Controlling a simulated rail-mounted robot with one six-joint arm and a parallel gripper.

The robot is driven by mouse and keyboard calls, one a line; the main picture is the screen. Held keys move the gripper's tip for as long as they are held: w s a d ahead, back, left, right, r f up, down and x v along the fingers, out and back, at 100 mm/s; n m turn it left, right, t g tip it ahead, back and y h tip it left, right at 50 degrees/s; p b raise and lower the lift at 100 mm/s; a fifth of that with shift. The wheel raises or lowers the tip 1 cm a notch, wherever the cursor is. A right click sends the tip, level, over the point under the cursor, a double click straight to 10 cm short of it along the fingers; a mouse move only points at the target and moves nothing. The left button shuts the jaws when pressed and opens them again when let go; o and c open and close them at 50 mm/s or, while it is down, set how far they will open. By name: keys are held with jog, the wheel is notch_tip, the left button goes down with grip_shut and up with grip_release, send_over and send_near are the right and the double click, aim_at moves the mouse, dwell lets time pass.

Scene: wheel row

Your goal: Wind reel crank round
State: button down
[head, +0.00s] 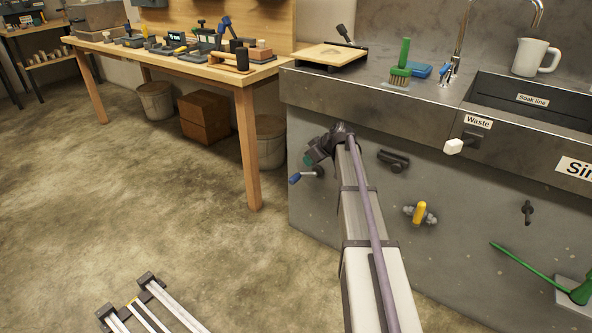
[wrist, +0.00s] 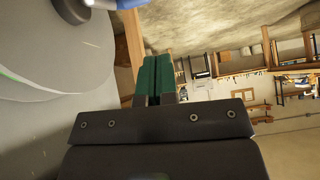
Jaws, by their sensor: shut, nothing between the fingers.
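The crank's blue handle (head: 295,178) and its short metal arm (head: 315,171) stick out at the left end of the sink cabinet in the head view. In the wrist view a blue and white part (wrist: 118,3), likely the crank handle, is cut off by the top edge. A large grey rounded surface (wrist: 50,65) with a thin green line fills the left there; I cannot tell if it is the reel. My gripper (head: 309,157) is just above the crank in the head view. Its green fingers (wrist: 153,78) are shut and empty, apart from the handle.
A wooden workbench (head: 180,65) with tools stands to the left. The concrete floor (head: 150,220) left of the crank is open.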

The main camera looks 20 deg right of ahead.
jog(key=w+d, duration=0.2)
jog(key=b, duration=0.8)
send_over(293, 177)
jog(key=s, duration=0.1)
jog(key=shift+n+t, duration=0.4)
jog(key=f, duration=0.7)
jog(key=shift+s+d+f, duration=0.1)
jog(key=shift+d+f, duration=0.1)
jog(key=shift+d, duration=0.15)
notch_tip(293, 177, down, 3)
jog(key=b, duration=0.3)
jog(key=shift+s, duration=0.1)
jog(key=shift+f, duration=0.15)
jog(key=shift+f+g, duration=0.15)
jog(key=shift+g, duration=0.35)
